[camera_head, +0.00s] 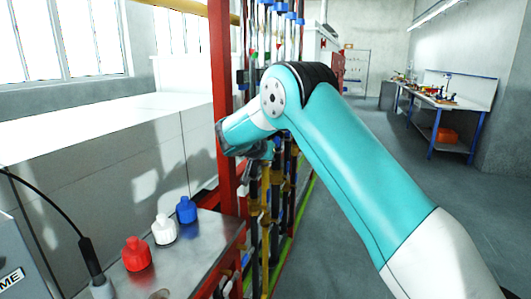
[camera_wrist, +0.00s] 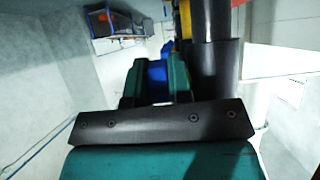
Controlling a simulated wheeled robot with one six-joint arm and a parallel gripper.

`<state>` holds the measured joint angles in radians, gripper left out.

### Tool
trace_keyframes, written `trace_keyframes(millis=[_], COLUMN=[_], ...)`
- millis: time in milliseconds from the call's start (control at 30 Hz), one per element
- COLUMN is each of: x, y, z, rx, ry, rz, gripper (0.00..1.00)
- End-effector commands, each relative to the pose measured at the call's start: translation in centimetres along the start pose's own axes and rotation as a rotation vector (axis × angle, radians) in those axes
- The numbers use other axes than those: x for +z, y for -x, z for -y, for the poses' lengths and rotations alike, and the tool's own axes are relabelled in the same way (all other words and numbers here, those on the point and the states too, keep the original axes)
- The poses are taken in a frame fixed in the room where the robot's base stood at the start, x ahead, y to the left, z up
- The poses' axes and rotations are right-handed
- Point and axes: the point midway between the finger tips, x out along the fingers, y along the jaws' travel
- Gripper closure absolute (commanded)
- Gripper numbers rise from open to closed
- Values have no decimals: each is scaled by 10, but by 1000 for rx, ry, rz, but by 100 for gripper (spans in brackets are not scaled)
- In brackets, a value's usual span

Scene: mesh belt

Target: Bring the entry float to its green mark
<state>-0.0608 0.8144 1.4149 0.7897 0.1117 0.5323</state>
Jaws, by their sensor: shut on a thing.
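My gripper (camera_wrist: 156,82) shows in the wrist view with its two green fingers closed on a blue part (camera_wrist: 157,72). Large dark cylinders (camera_wrist: 213,70) stand just right of the fingers. In the head view my wrist is at a red-framed rack (camera_head: 222,60) of upright tubes (camera_head: 283,45) with blue caps on top. The fingers and the blue part are mostly hidden there by my arm. Small green and red spots show on the tubes, but I cannot tell which is the entry float or its mark.
A metal bench (camera_head: 195,250) at lower left holds a red bottle (camera_head: 137,254), a white bottle (camera_head: 164,230) and a blue bottle (camera_head: 186,210). A workbench (camera_head: 450,103) stands at the far right. The grey floor (camera_head: 345,215) between is clear.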

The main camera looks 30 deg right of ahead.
Motion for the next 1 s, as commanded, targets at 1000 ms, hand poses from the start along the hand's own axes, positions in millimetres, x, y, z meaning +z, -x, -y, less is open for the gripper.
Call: trace_keyframes(millis=[1000], x=[-1], y=[0], z=[0], rx=[0], ry=[0], rz=[101], gripper=[70])
